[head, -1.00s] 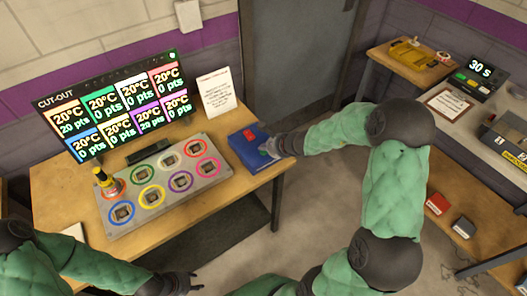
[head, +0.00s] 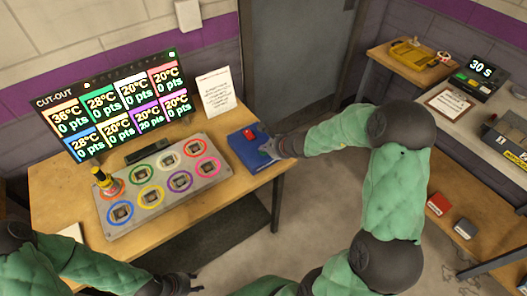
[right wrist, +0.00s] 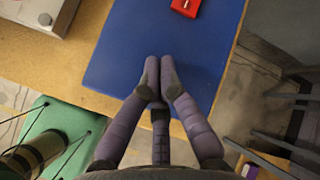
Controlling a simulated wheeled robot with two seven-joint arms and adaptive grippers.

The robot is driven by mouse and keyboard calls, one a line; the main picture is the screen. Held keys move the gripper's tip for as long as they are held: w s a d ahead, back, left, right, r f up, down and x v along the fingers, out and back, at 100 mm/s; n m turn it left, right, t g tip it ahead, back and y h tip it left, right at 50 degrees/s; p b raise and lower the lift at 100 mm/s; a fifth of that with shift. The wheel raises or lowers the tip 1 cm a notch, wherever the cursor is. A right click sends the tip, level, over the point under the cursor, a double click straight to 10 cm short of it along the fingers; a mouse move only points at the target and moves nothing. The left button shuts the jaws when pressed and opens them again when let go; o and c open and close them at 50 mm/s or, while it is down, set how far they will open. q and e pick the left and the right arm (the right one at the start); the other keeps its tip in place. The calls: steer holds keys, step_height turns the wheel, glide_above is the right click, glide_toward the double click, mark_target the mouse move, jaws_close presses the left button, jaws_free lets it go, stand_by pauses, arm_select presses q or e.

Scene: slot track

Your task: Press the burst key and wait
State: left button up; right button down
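A small red key (head: 250,134) sits on a blue pad (head: 238,145) at the right end of the wooden table; I take it as the burst key. Its near edge shows in the right wrist view (right wrist: 186,7). My right gripper (head: 265,150) is over the pad just in front of the key, fingertips together and empty. In the right wrist view the fingertips (right wrist: 159,65) are apart from the key in the picture. My left gripper (head: 194,280) is low at the front, off the table edge, its fingers too small to judge.
A grey panel (head: 150,207) has several coloured rings, and a yellow-topped tool (head: 104,180) stands on its left ring. A display (head: 115,105) shows temperatures, top left 36°C. A white notice (head: 214,92) stands behind the pad. A timer (head: 480,72) reads 30 s.

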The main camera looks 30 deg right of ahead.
steer(key=shift+r, duration=0.1)
steer(key=shift+r+p, duration=0.65)
steer(key=shift+r, duration=0.05)
steer(key=shift+r+p, duration=2.1)
steer(key=shift+r, duration=0.45)
steer(key=shift+f, duration=0.1)
